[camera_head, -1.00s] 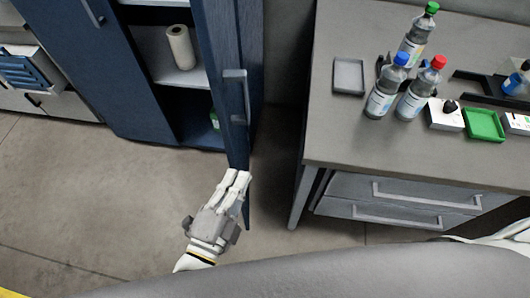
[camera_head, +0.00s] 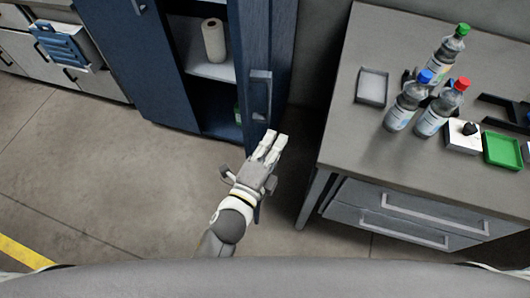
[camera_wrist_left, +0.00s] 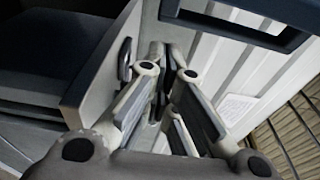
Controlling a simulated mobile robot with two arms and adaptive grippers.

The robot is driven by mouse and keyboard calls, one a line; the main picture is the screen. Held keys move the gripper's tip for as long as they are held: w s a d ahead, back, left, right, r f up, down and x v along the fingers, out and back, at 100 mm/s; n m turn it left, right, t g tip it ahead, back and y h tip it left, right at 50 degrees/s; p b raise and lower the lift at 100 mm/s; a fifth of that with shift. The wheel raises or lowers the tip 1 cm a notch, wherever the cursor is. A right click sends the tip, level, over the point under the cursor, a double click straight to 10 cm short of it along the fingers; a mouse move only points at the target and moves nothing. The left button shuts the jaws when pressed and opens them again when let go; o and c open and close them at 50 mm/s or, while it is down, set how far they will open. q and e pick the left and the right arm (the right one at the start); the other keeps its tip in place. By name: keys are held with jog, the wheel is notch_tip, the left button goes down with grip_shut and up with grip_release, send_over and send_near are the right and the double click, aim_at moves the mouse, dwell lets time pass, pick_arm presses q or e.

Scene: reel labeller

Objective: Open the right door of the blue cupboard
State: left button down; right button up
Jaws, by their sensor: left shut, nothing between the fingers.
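The blue cupboard (camera_head: 150,75) stands at the upper left in the head view. Its right door (camera_head: 283,50) stands swung out from the front, and the dark interior shows to its left. A grey upright handle (camera_head: 260,97) is on this door. My left gripper (camera_head: 273,143) is shut and empty, at the near lower end of the door in the head view, just below the handle. I cannot tell whether it touches the door. In the left wrist view the closed fingers (camera_wrist_left: 165,85) are beside a pale panel with a dark edge. My right gripper is not in view.
A paper roll (camera_head: 213,40) stands on a cupboard shelf (camera_head: 208,68). A grey workbench (camera_head: 400,165) with bottles, trays and drawers stands to the right, with a narrow floor gap beside the door. The floor (camera_head: 110,180) at left is clear.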

pick_arm(q)
jog(key=a, duration=0.1)
jog(key=a+p, duration=0.1)
jog(key=a, duration=0.2)
jog(key=shift+w, duration=0.3)
jog(key=shift+d, duration=0.1)
